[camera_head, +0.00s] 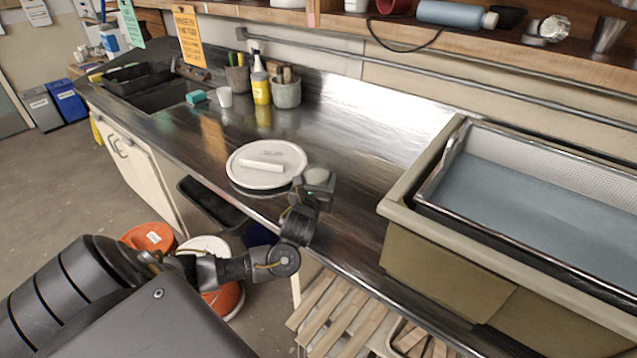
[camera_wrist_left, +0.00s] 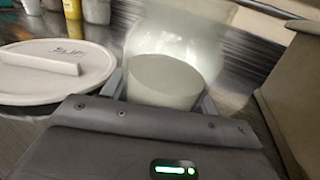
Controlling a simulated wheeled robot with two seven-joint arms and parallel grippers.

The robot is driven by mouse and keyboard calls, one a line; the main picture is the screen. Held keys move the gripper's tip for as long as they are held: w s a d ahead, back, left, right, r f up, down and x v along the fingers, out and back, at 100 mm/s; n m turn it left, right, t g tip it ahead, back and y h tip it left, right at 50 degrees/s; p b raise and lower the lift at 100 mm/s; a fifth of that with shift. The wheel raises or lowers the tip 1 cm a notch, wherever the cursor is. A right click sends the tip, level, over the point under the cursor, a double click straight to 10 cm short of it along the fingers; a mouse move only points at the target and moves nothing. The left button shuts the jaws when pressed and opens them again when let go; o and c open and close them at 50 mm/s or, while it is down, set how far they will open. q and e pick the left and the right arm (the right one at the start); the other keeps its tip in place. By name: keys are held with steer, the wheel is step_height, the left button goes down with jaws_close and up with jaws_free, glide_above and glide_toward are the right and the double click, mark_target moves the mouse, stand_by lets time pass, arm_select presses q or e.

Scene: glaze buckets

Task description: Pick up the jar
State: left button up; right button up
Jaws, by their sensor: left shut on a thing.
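A translucent pale jar (camera_wrist_left: 178,60) with whitish contents stands between the fingers of my left gripper (camera_wrist_left: 165,98) in the left wrist view. The gripper is shut on it. In the head view only the jar's pale top (camera_head: 318,175) shows behind my left gripper (camera_head: 314,190), over the metal counter near its front edge. The gripper and wrist hide the rest, so I cannot tell whether the jar touches the counter. My right gripper is not in view.
A round white lid marked "SLIP" (camera_head: 267,163) is close to the left of the jar. A large beige sink with a tray (camera_head: 440,230) stands to the right. Orange buckets (camera_head: 148,238) are on the floor.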

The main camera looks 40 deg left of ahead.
mark_target(320, 182)
arm_select(q)
steer(key=s+d+r, duration=0.2)
steer(key=r, duration=0.1)
steer(key=shift+s+d+r, duration=0.15)
steer(key=shift+s+d, duration=0.1)
steer(key=shift+d, duration=0.1)
steer(key=s+d+r+p, duration=0.3)
steer(key=s+d+p, duration=0.2)
steer(key=p, duration=0.5)
steer(key=shift+f, duration=0.1)
stand_by(0.9)
